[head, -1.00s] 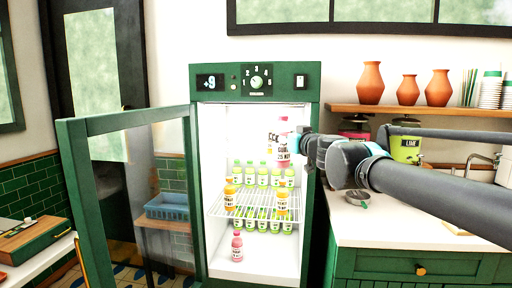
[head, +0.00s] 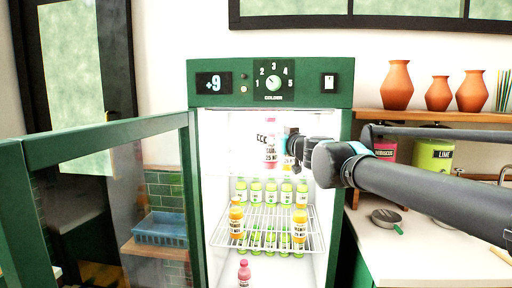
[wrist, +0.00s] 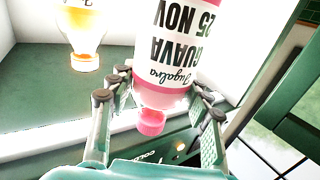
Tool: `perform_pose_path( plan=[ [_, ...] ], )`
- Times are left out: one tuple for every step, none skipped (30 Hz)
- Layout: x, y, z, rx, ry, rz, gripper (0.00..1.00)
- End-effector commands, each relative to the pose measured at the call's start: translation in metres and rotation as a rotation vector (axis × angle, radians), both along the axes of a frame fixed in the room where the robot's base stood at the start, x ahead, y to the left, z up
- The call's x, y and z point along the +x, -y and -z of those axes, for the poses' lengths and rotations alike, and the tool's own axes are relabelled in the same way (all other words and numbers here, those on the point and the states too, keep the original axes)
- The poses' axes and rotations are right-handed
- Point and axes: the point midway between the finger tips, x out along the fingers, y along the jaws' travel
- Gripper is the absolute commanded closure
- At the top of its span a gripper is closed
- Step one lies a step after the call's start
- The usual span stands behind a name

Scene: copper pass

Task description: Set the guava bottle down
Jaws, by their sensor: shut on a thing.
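The guava bottle (head: 271,155) is pink with a white label reading "GUAVA 25 NOV". It is upright in the upper part of the open cooler (head: 271,82), above the wire shelf (head: 268,222), with visible space below it. My gripper (head: 287,146) holds it from the right. In the wrist view the bottle (wrist: 180,45) appears upside down, its pink cap (wrist: 151,122) toward the camera, between the fingers of my gripper (wrist: 160,92). The bottle's far side is hidden.
Two orange bottles (head: 236,222) (head: 300,224) stand on the wire shelf. Several green bottles (head: 271,193) stand behind them. A pink bottle (head: 244,272) stands on the cooler floor. The glass door (head: 110,145) is open at left. A counter (head: 420,240) is at right. The shelf's front middle looks clear.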

Motion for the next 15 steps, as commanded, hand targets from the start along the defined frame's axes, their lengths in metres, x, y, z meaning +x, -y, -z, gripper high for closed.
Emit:
perform_pose_path(
  plan=[
    [0.010,-0.006,-0.001,0.000,0.000,-0.002,0.96],
    [0.015,-0.009,-0.001,0.000,0.000,-0.002,0.96],
    [0.022,-0.013,-0.001,0.000,0.000,-0.002,0.96],
    [0.027,-0.016,0.000,0.000,0.000,-0.001,0.96],
    [0.033,-0.019,-0.001,0.000,0.000,-0.001,0.96],
    [0.040,-0.023,-0.001,0.000,0.000,-0.001,0.96],
    [0.045,-0.026,-0.001,0.000,0.000,-0.001,0.96],
    [0.050,-0.029,0.000,0.000,0.000,-0.002,0.96],
    [0.057,-0.033,-0.001,0.000,0.000,-0.002,0.96],
    [0.063,-0.036,-0.001,0.000,0.000,-0.002,0.96],
    [0.068,-0.039,0.000,0.000,0.000,-0.001,0.96],
    [0.075,-0.043,0.000,0.000,0.000,-0.001,0.96],
    [0.081,-0.046,0.000,0.000,0.000,-0.001,0.96],
    [0.086,-0.049,0.000,0.000,0.000,-0.001,0.96],
    [0.093,-0.053,0.000,0.000,0.000,-0.001,0.96]
  ],
)
